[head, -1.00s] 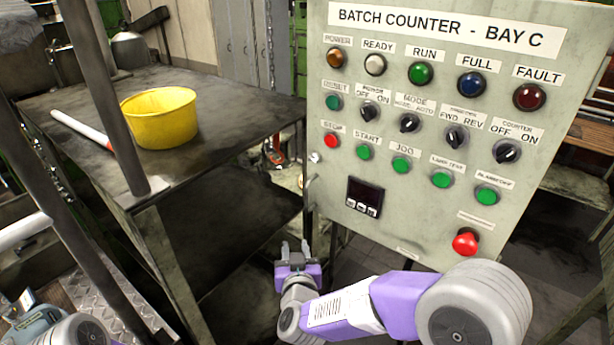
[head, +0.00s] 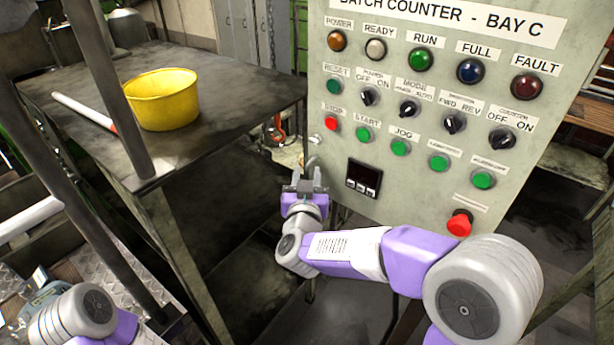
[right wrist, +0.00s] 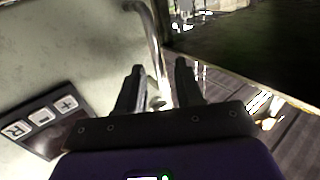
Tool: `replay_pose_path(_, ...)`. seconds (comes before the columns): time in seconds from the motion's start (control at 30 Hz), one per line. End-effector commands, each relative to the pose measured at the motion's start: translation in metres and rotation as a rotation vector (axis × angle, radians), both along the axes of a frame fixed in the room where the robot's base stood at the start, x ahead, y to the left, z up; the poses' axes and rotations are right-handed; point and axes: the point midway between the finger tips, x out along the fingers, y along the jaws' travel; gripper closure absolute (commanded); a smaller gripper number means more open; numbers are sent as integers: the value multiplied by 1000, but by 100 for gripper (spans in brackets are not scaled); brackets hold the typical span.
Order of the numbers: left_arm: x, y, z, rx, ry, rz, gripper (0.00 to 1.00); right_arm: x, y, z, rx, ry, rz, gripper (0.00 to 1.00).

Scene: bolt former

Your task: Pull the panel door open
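The panel door (head: 400,185) is the pale green front labelled "BATCH COUNTER - BAY C", with lamps, knobs and buttons; it looks closed. A thin metal handle (right wrist: 152,45) runs along the door's edge in the right wrist view. In the head view, a small part of it shows at the panel's lower left edge (head: 312,162). My right gripper (head: 306,180) is open and empty beside that edge. In the right wrist view its two fingers (right wrist: 157,82) point toward the handle, whose lower end appears between them. Contact cannot be told. My left gripper is out of view.
A dark metal table (head: 230,85) stands left of the panel, holding a yellow bucket (head: 162,100) and a white-and-red stick (head: 82,112). A steel post (head: 105,90) rises at the left. A red emergency button (head: 459,224) sticks out low on the panel.

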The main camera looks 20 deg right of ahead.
Motion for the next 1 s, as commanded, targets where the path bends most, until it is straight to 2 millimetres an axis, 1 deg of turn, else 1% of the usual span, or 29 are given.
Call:
replay_pose_path(0.17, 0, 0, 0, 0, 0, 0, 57, 0, 0, 0, 0, 0, 0, 64)
replay_pose_path(0.4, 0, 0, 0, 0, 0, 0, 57, 0, 0, 0, 0, 0, 0, 100)
replay_pose_path(1.0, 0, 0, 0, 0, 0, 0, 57, 0, 0, 0, 1, 0, 0, 100)
